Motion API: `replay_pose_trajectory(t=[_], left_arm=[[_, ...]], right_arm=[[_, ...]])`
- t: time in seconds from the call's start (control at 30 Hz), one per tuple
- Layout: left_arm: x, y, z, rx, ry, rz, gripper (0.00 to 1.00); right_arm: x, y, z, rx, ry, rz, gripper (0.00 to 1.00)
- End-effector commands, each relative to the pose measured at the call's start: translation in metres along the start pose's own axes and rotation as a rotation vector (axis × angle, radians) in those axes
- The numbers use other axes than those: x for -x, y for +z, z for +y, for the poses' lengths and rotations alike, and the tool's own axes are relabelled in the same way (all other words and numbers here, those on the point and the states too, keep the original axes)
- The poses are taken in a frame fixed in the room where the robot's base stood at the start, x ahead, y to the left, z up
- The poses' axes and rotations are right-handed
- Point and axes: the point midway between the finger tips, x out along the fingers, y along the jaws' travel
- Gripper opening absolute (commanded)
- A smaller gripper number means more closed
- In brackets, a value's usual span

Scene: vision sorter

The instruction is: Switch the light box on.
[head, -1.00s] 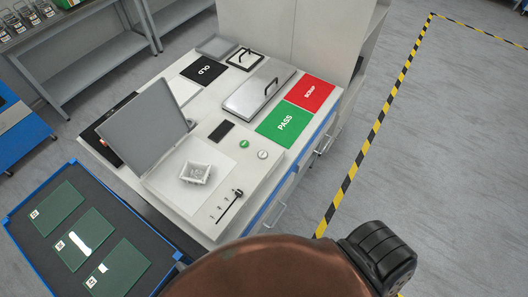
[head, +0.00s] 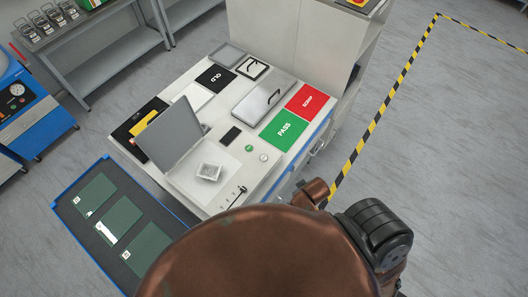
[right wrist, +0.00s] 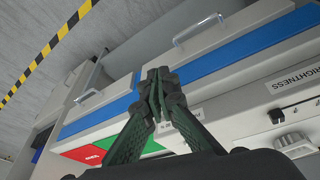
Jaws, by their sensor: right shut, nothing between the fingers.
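The light box (head: 188,186) is a pale flat unit on the bench, with a raised grey panel (head: 168,135) at its left. A small white square item (head: 209,171) lies on it. A dark slider (head: 237,197) is at its near right edge. A green button (head: 249,148) and a white button (head: 264,157) are beyond it. My left gripper is out of view.
The bench has a blue front stripe (right wrist: 220,58) and drawer handles (right wrist: 200,30). A green PASS mat (head: 284,131), a red SCRAP mat (head: 306,103) and a metal lidded case (head: 262,103) lie beyond. A blue-edged tray (head: 62,192) holds green boards. Floor at right is clear.

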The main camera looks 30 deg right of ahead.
Motion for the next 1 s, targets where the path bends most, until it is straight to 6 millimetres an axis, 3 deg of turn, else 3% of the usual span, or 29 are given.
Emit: replay_pose_trajectory(t=[0.03,0.1,0.2,0.27,0.4,0.6,0.8,1.0], left_arm=[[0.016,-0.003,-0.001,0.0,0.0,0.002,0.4],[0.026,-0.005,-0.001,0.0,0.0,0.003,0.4],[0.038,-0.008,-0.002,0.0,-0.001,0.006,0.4],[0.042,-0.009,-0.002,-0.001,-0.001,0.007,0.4],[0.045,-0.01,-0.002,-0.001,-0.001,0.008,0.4],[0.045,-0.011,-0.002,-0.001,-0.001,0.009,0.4],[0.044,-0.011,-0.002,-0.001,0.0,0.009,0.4],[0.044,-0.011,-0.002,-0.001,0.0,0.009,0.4]], right_arm=[[0.03,-0.017,0.003,0.016,0.005,0.024,0.0],[0.055,-0.037,0.004,0.047,0.012,0.056,0.0],[0.078,-0.074,0.001,0.124,0.022,0.123,0.0],[0.082,-0.101,-0.003,0.188,0.029,0.173,0.0],[0.07,-0.163,-0.015,0.371,0.053,0.298,0.0],[0.04,-0.228,-0.019,0.618,0.091,0.435,0.0],[0.026,-0.254,-0.011,0.739,0.108,0.491,0.0],[0.024,-0.256,-0.011,0.752,0.108,0.498,0.0]])
